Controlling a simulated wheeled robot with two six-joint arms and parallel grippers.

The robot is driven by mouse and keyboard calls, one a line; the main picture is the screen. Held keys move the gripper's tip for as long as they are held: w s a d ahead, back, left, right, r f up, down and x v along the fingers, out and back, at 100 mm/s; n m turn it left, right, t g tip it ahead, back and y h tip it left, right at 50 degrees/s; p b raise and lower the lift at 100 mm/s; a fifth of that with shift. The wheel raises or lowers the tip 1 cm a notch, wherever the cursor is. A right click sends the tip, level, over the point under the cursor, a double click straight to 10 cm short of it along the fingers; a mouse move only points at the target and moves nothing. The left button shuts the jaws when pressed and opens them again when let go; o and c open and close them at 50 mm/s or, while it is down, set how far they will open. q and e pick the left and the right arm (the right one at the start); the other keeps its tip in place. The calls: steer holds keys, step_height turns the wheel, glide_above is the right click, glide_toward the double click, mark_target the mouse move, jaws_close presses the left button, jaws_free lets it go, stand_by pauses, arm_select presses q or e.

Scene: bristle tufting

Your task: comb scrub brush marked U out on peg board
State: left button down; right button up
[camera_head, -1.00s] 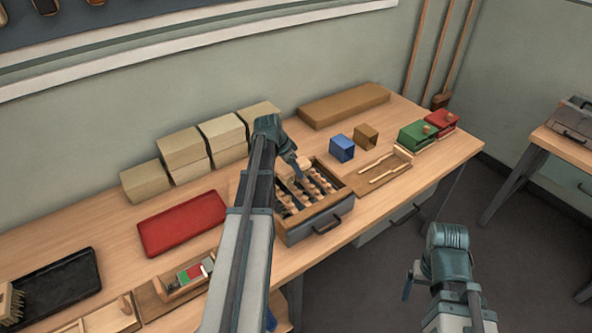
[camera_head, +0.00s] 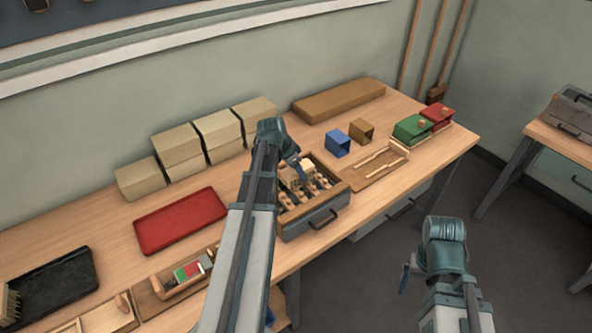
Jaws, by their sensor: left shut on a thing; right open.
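My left gripper (camera_head: 304,177) is over an open grey, wood-rimmed box (camera_head: 316,218) on the workbench. It is shut on a small tan wooden block with dark bristles (camera_head: 290,178), which looks like a brush; any letter on it is too small to read. Inside the box are rows of dark strips and small wooden pieces; I cannot tell whether this is the peg board. A bristled wooden piece (camera_head: 8,303) stands at the far left edge, partly cut off. My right gripper (camera_head: 404,280) is open and empty, in front of the bench over the floor.
A red tray (camera_head: 180,221) and a black tray (camera_head: 50,288) lie left of the box. Cream blocks (camera_head: 178,146) are stacked behind. Blue (camera_head: 337,143), brown (camera_head: 361,130), green (camera_head: 412,128) and red (camera_head: 437,115) boxes and a tray of sticks (camera_head: 395,163) stand to the right.

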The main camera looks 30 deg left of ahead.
arm_select(q)
steer(key=shift+s+d+f, duration=0.1)
steer(key=shift+s+d, duration=0.15)
steer(key=shift+d, duration=0.35)
steer(key=shift+s+d, duration=0.3)
steer(key=shift+d, duration=0.25)
steer(key=shift+s+d+f, duration=0.1)
steer(key=shift+s+d, duration=0.15)
steer(key=shift+d, duration=0.35)
steer(key=shift+a, duration=0.15)
steer(key=shift+w+a+r, duration=0.1)
steer(key=shift+w+a, duration=0.2)
steer(key=shift+a, duration=0.3)
steer(key=shift+w+a, duration=0.3)
steer(key=shift+a, duration=0.35)
steer(key=shift+w+a+r, duration=0.1)
steer(key=shift+w+a, duration=0.2)
steer(key=shift+a, duration=0.3)
steer(key=shift+a, duration=0.1)
steer(key=w+a+r+p, duration=0.1)
steer(key=a+r+p, duration=0.2)
steer(key=r+p, duration=0.2)
steer(key=shift+w+a+r+p, duration=0.2)
steer(key=shift+w+r+p, duration=0.05)
steer(key=shift+r+p, duration=0.15)
